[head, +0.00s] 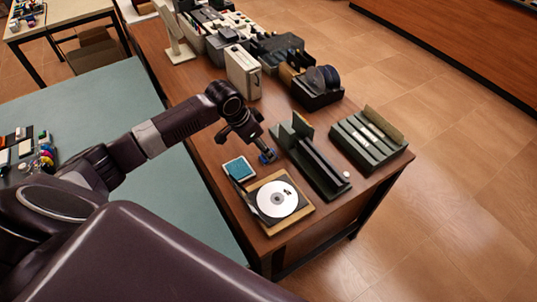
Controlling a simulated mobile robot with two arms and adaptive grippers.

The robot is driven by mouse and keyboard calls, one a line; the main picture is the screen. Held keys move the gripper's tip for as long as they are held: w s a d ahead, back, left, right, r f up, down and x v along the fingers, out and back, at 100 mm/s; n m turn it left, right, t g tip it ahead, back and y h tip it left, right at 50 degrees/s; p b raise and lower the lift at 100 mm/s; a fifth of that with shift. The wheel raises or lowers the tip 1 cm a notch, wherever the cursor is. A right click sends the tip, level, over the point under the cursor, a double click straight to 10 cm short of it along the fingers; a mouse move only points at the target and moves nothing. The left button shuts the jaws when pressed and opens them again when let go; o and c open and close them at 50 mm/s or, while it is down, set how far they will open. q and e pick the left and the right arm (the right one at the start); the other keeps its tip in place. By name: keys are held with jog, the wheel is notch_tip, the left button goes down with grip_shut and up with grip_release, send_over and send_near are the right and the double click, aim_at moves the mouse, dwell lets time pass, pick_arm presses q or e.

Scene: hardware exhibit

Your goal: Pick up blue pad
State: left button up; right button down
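A flat square pad (239,168) with a blue-teal top and a pale rim lies on the brown wooden table, near its left edge. My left arm reaches in from the left, and its gripper (260,147) hangs above the table, up and to the right of the pad, apart from it in the picture. A small dark blue thing (267,156) shows right at the fingertips; I cannot tell whether it is held or lies below them. The finger gap is too small to make out. My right gripper is not in view.
Below the pad, a disc (277,199) lies on a dark square case over a tan board. Right of the gripper stand a long dark green device (315,168) and a ribbed green box (369,139). A beige box (243,72) and more hardware crowd the table's far part.

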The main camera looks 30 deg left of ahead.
pick_arm(q)
jog(key=shift+a+p+x, duration=0.2)
jog(key=shift+p+x, duration=0.2)
jog(key=shift+x, duration=0.75)
jog(key=x, duration=0.2)
jog(key=shift+w+f, duration=0.25)
jog(key=shift+f, duration=0.15)
jog(key=c, duration=1.2)
jog(key=shift+c, duration=0.2)
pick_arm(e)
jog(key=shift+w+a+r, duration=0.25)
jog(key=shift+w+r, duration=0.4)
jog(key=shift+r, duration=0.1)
